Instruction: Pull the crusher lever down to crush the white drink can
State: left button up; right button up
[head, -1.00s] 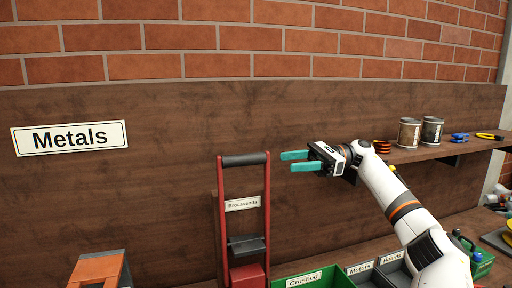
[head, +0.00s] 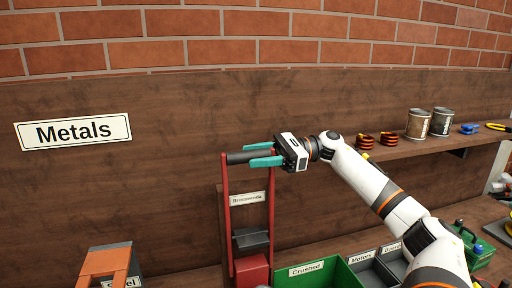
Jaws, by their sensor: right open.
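The crusher (head: 227,215) stands against the brown back panel, with a red frame and a label plate. Its lever handle (head: 237,158) is a dark horizontal bar across the top, and the lever is up. My right gripper (head: 249,154) reaches in from the right with its teal fingers apart, one above and one below the right part of the handle. I cannot tell whether they touch the bar. A dark block and a red block show lower in the frame. The white drink can is not visible. My left gripper is out of view.
A green "Crushed" bin (head: 340,274) and grey bins (head: 372,272) stand right of the crusher. An orange and grey object (head: 104,262) is at lower left. A shelf (head: 400,150) at right holds cans (head: 417,126) and tools. A "Metals" sign (head: 73,131) hangs left.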

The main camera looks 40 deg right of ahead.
jog(key=shift+w+a, duration=0.1)
jog(key=shift+a, duration=0.2)
grip_shut()
